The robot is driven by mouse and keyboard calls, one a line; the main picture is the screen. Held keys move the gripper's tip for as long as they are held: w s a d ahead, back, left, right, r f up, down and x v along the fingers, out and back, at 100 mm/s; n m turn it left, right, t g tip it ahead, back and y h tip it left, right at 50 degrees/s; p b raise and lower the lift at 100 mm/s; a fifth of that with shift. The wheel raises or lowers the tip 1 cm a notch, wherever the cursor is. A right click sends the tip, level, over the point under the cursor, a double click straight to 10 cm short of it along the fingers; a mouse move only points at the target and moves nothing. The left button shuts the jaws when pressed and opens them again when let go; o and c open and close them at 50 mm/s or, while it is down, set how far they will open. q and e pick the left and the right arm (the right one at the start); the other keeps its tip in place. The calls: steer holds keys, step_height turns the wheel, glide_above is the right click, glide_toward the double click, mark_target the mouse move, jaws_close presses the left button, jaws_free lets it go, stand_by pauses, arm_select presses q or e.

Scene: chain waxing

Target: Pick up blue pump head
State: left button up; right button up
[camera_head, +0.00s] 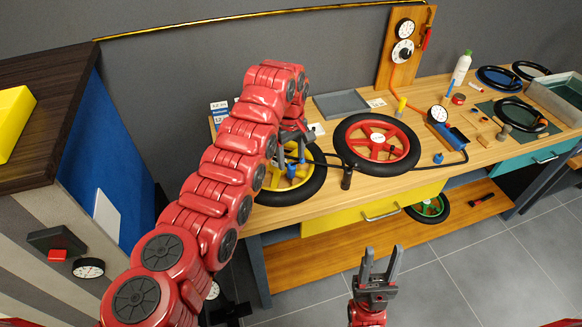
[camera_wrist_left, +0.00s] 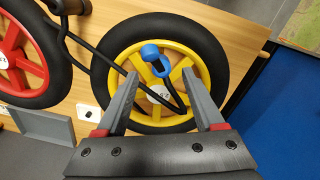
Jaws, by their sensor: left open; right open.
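The blue pump head (camera_wrist_left: 150,52) lies over the yellow-spoked wheel (camera_wrist_left: 203,72) in the left wrist view, near the hub, with a black hose (camera_wrist_left: 112,65) close to it. My left gripper (camera_head: 291,155) is open above the yellow wheel (camera_head: 312,182). In the left wrist view the pump head shows just beyond and between the open fingertips (camera_wrist_left: 160,78), apart from them. My right gripper (camera_head: 381,266) is open and empty in front of the bench, far from the wheel.
A red-spoked wheel (camera_head: 375,148) lies right of the yellow wheel, with a dark upright handle (camera_head: 347,178) between them. A pump with a gauge (camera_head: 438,114) stands further right. A grey tray (camera_head: 341,104) lies behind. A blue-sided cabinet (camera_head: 108,160) stands left.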

mark_target(291, 164)
arm_select(q)
steer(key=shift+s+f+p, duration=0.15)
steer(key=shift+f+p, duration=0.75)
steer(key=shift+p, duration=0.25)
step_height(291, 164, down, 2)
steer(key=shift+f, duration=0.4)
jaws_close()
